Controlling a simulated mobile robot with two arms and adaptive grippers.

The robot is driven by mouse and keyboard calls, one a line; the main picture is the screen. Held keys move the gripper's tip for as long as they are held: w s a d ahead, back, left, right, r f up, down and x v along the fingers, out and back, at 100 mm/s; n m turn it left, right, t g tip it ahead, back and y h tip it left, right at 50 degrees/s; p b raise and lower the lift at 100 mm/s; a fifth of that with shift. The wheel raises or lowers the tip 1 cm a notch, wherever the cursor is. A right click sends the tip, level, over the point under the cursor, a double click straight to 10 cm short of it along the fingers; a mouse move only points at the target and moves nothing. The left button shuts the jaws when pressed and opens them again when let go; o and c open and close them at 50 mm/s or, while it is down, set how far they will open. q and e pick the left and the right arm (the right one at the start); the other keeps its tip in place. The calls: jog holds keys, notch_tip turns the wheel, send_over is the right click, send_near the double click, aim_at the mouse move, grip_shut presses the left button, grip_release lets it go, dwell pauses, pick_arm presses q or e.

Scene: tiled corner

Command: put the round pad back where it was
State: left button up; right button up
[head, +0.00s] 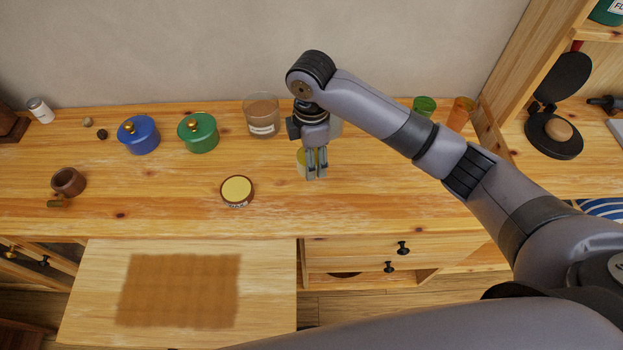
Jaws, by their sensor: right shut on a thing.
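My right gripper (317,174) points down over the middle of the wooden counter, shut on a yellowish thing (301,160). The fingers hide most of this thing, so I cannot tell its full shape or whether it is the round pad. Its lower end is close to the counter; I cannot tell whether it touches. A round brown piece with a flat yellow top (237,189) and a label on its front side stands on the counter, left of the gripper and apart from it. My left gripper is not in view.
Behind stand a blue pot (138,136), a green pot (198,133), a brown-filled glass (261,116), a green cup (424,106) and an orange cup (461,113). A brown mug (68,182) stands left. The counter's front middle is clear. Below are drawers (350,250).

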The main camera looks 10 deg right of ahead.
notch_tip(320, 180, down, 6)
jog(key=shift+r+p, duration=0.2)
jog(key=shift+p, duration=0.15)
notch_tip(320, 180, down, 3)
jog(key=shift+f, duration=0.15)
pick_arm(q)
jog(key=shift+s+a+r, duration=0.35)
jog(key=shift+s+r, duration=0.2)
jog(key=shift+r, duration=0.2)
pick_arm(e)
jog(key=shift+f, duration=0.5)
jog(key=shift+f, duration=0.2)
jog(key=o, duration=1.1)
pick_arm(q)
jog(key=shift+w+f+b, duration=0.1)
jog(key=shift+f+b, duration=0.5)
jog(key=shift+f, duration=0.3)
pick_arm(e)
notch_tip(320, 180, up, 12)
jog(key=shift+r, duration=0.25)
